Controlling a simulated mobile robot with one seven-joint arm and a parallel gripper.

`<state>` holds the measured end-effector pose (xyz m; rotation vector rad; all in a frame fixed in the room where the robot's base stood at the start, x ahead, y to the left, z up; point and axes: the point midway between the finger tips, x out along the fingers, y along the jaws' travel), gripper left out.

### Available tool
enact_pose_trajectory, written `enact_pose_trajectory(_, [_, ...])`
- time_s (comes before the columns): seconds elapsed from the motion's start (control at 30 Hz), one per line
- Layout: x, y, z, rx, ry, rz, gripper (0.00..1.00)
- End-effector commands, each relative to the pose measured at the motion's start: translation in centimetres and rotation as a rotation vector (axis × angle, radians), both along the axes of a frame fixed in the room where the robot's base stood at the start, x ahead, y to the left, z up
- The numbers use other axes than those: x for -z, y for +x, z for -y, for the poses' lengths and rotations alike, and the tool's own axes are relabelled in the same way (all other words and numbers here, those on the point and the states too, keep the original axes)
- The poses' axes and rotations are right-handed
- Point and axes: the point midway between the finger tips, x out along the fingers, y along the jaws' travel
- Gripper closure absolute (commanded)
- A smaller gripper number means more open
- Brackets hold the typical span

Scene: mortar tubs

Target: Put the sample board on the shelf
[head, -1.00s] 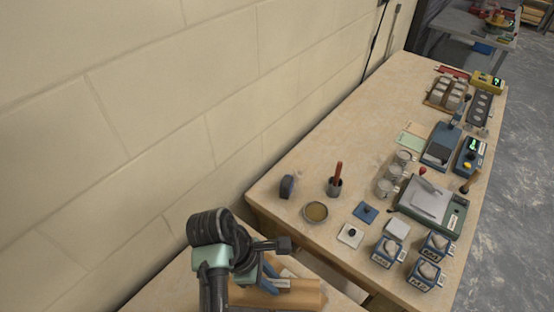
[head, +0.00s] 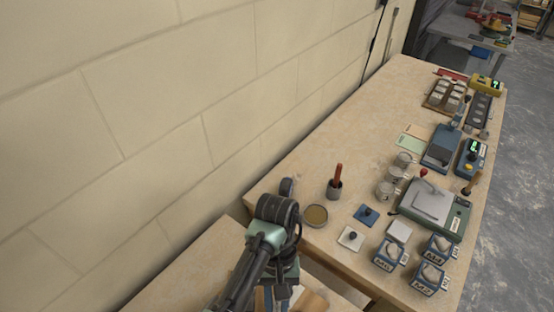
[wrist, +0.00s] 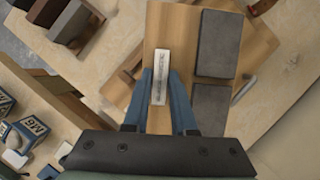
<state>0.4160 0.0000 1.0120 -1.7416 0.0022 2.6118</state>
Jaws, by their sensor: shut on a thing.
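The sample board (wrist: 265,50) is a wooden board with two dark grey slabs on it, and fills the upper middle of the wrist view. A pale metal strip with small print (wrist: 160,77) lies along it between my fingers. My gripper (wrist: 160,95) has blue fingers and is shut on the board at this strip. In the head view my gripper (head: 275,298) is at the bottom, over the near table, largely hidden by my wrist. Part of the wooden board (head: 312,302) shows beside it. I cannot make out a shelf for certain.
The long bench (head: 330,130) holds a round dish (head: 315,215), a pot with a red-handled tool (head: 335,188) and several labelled blue tubs (head: 430,278). A block wall (head: 150,120) runs along the left. A gap separates the near table (head: 190,275) from the bench.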

Motion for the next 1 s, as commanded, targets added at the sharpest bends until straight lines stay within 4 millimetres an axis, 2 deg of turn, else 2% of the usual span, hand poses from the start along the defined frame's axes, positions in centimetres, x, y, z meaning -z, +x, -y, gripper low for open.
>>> enact_pose_trajectory(0.03, [-1.5, 0.0, 0.0, 0.0, 0.0, 0.0, 1.0])
enact_pose_trajectory(0.37, [-7.1, 0.0, 0.0, -0.002, 0.0, 0.001, 1.0])
enact_pose_trajectory(0.4, [-4.8, 0.0, 0.0, -0.002, 0.001, 0.0, 1.0])
enact_pose_trajectory(0.43, [-3.7, 0.0, 0.0, -0.002, 0.001, 0.001, 1.0])
enact_pose_trajectory(0.63, [-0.1, 0.1, 0.0, -0.002, 0.002, 0.002, 1.0])
enact_pose_trajectory(0.8, [1.3, 0.1, 0.0, -0.003, 0.0, 0.002, 1.0])
enact_pose_trajectory(1.0, [1.2, 0.1, 0.0, -0.003, 0.001, 0.002, 1.0])
